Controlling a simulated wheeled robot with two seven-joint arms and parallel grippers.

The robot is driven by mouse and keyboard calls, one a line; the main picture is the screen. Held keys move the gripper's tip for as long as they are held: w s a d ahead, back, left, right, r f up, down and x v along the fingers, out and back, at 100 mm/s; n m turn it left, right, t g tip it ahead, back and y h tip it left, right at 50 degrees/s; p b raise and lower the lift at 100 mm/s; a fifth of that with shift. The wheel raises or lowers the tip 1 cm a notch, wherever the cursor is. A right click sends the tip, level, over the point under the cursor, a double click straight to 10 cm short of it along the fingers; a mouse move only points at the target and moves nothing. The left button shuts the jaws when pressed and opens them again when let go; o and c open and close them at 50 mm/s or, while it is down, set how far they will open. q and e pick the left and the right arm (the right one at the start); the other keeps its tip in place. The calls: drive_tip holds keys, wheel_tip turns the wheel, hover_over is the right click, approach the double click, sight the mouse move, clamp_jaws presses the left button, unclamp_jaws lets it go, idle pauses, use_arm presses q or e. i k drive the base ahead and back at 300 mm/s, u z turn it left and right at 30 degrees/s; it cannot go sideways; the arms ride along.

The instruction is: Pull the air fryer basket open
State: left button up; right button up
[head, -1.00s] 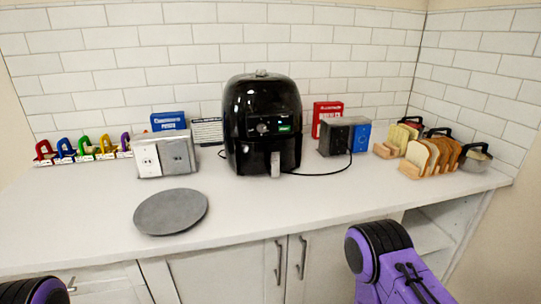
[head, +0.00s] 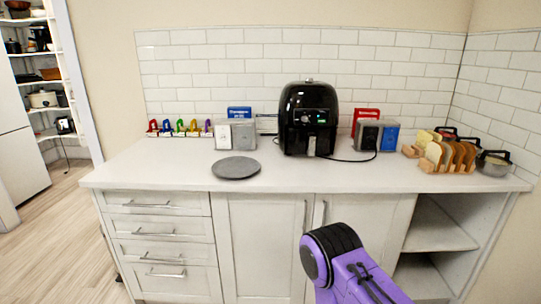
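The black air fryer (head: 308,112) stands upright on the white counter, against the tiled wall. Its basket front with a light grey handle (head: 311,147) faces me and looks shut. My purple and black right arm shows at the bottom, in front of the cabinet doors and below the counter top. Its gripper cannot be made out. My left arm and gripper are out of view. Nothing of mine touches the air fryer.
A round grey plate (head: 236,168) lies on the counter, left of the fryer. Grey-white boxes (head: 236,134) stand behind it. A dark appliance (head: 369,135), bread racks (head: 452,157) and a pot (head: 493,163) are on the right. The counter (head: 300,175) before the fryer is clear.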

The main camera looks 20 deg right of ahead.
sight(305, 134)
drive_tip(key=z, duration=0.8)
drive_tip(key=i, duration=0.2)
drive_tip(key=u, duration=0.05)
